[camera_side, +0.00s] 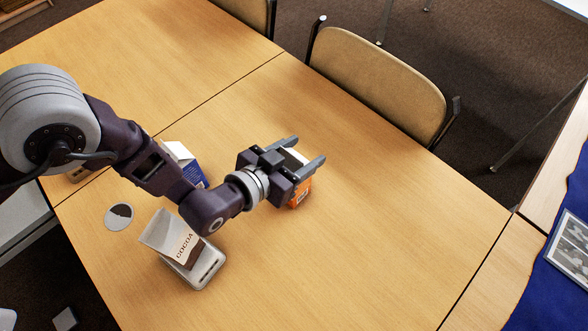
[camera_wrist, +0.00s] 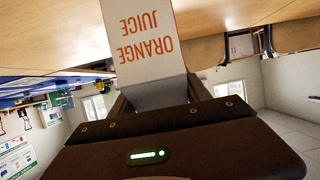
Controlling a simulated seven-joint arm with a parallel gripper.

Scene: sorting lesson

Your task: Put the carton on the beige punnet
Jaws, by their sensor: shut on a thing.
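My gripper (camera_side: 304,152) is shut on an orange and white carton (camera_side: 301,194), right of the table's middle. In the wrist view the carton (camera_wrist: 148,50) shows the words "ORANGE JUICE" upside down, between the fingers. Whether its lower end touches the table cannot be told. A pale, rounded open container (camera_side: 208,268), which looks like the beige punnet, sits at the table's front left, apart from my gripper. A cocoa packet (camera_side: 172,238) stands tilted in or against it and hides part of it.
A blue and white box (camera_side: 188,166) stands partly hidden behind my arm. A round pale disc (camera_side: 118,216) lies left of the cocoa packet. The table (camera_side: 350,260) is clear to the right of the container. A chair (camera_side: 375,85) stands at the far edge.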

